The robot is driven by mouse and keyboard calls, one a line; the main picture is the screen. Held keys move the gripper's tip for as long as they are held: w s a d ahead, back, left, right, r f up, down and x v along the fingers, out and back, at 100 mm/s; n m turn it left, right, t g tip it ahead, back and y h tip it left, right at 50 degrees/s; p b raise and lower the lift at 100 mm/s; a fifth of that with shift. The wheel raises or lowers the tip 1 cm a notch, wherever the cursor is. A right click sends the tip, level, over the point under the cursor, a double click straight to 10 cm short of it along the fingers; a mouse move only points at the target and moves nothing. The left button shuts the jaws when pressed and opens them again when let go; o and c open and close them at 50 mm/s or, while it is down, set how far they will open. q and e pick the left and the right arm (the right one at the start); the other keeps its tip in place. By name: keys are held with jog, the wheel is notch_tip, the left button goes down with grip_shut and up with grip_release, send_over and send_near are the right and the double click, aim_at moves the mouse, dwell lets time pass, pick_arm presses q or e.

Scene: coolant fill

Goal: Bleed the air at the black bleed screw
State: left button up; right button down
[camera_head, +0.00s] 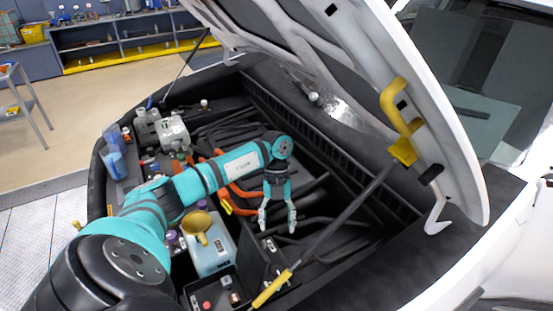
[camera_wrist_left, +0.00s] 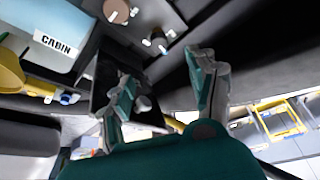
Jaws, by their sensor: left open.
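My left gripper (camera_head: 277,226) hangs in the engine bay, fingers pointing down, open and empty. In the left wrist view its two fingers (camera_wrist_left: 165,72) stand apart with nothing between the tips. Just below it in the head view is a dark bracket (camera_head: 268,247) with small pale fittings. A small grey round fitting (camera_wrist_left: 144,103) shows beside one finger in the wrist view. I cannot tell for sure which fitting is the black bleed screw. A pale blue coolant tank (camera_head: 209,252), labelled CABIN in the wrist view (camera_wrist_left: 50,42), stands left of the gripper. My right gripper is not in view.
A yellow funnel (camera_head: 197,226) sits on the tank. A dark box with knobs (camera_head: 214,294) is at the front. The prop rod (camera_head: 335,216) with yellow grip rises right of the gripper to the raised hood (camera_head: 330,60). Orange cables (camera_head: 232,188) run beneath my arm.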

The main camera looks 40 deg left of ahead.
pick_arm(q)
jog(key=p, duration=0.2)
send_near(277, 270)
jog(key=p+x, duration=0.2)
jog(key=x, duration=0.6)
jog(key=shift+d+f, duration=0.15)
jog(key=shift+f, duration=0.05)
jog(key=shift+s+f, duration=0.15)
jog(key=shift+f, duration=0.2)
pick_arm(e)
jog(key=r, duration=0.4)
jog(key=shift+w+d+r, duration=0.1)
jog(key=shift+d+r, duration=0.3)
pick_arm(q)
jog(key=shift+c, duration=0.3)
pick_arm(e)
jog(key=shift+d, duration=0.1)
